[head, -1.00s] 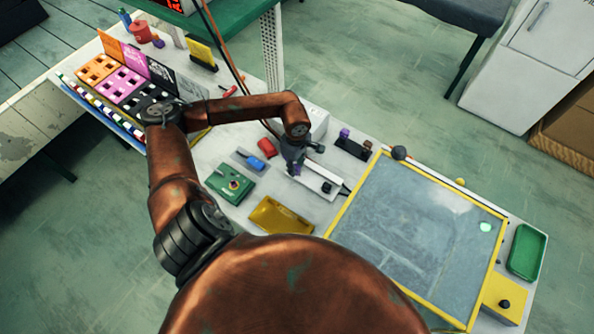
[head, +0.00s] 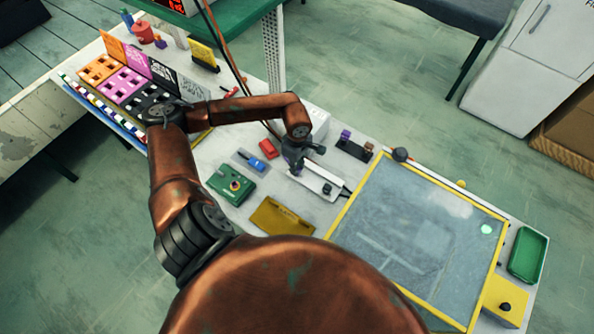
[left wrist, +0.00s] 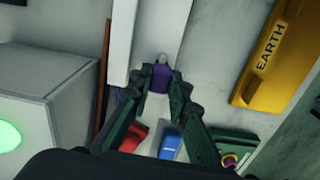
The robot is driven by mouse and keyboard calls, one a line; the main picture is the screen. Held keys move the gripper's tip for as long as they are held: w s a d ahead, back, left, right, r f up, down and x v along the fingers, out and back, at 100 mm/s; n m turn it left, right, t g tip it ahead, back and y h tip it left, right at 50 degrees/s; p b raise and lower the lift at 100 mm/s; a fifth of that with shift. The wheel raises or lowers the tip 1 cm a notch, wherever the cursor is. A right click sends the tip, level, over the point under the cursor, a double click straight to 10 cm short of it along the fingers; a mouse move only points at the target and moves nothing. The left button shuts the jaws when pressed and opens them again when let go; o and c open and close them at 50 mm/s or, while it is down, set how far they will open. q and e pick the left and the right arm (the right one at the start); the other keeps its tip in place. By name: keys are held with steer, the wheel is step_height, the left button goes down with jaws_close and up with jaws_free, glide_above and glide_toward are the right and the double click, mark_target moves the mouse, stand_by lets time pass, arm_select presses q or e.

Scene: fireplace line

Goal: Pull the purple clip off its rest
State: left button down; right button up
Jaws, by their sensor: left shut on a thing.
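The purple clip (left wrist: 161,79) shows between my left fingertips in the left wrist view, a small block with a grey nub. It is at the near end of a long white bar (left wrist: 160,35), and I cannot tell whether they touch. My left gripper (left wrist: 161,82) is shut on the clip. In the head view my left gripper (head: 296,164) points down at the left end of the white bar (head: 322,184), largely hiding the clip. My right gripper is not in view.
A red block (head: 269,149), a blue piece (head: 254,162), a green box (head: 231,185) and a yellow plate (head: 282,218) lie left of and below the bar. A dark stand (head: 352,150) with small clips is to the right. A large yellow-framed panel (head: 420,230) fills the table's right part.

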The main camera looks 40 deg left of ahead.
arm_select(q)
steer(key=shift+r, duration=0.45)
stand_by(0.3)
steer(key=shift+r, duration=0.25)
steer(key=shift+r+p, duration=1)
steer(key=shift+r, duration=0.7)
